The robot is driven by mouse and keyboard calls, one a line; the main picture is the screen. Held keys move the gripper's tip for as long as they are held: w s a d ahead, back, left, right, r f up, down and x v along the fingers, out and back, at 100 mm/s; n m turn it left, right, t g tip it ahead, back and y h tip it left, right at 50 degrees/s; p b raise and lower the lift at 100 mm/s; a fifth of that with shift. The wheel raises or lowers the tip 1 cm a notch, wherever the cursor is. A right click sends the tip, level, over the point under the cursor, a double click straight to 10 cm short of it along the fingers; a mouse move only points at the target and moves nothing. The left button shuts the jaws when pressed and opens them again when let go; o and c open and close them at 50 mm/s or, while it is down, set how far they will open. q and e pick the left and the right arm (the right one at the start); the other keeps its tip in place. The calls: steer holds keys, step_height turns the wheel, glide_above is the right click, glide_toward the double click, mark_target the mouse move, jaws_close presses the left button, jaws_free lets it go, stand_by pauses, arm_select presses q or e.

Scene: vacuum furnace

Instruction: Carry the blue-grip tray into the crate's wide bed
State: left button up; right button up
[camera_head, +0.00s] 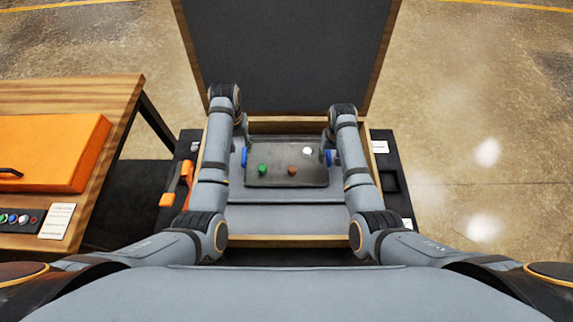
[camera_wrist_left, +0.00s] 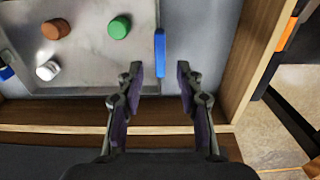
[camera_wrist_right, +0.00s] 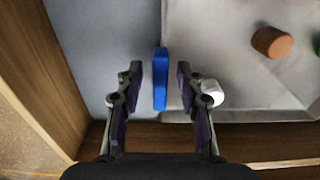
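The grey tray (camera_head: 287,178) with blue grips lies inside the wooden crate (camera_head: 285,241), on its grey lining. It carries a green piece (camera_head: 262,169), a brown piece (camera_head: 292,171) and a white piece (camera_head: 318,152). My left gripper (camera_wrist_left: 160,70) is open and empty; the left blue grip (camera_wrist_left: 160,53) shows just past its fingertips, in line with the gap. My right gripper (camera_wrist_right: 157,69) is open, with the right blue grip (camera_wrist_right: 160,80) showing between its fingers, touching neither. In the head view my wrists partly hide both grippers.
The crate's dark-lined lid (camera_head: 287,55) stands open at the back. Wooden walls are close to both grippers. At left, a wooden table (camera_head: 75,95) holds an orange case (camera_head: 55,150) and a button panel (camera_head: 18,219). The floor at right is clear.

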arm_select(q)
step_height(320, 180, up, 3)
steer(key=shift+r, duration=0.1)
arm_select(e)
step_height(320, 180, up, 12)
stand_by(0.4)
arm_select(q)
steer(key=shift+r, duration=0.15)
stand_by(0.3)
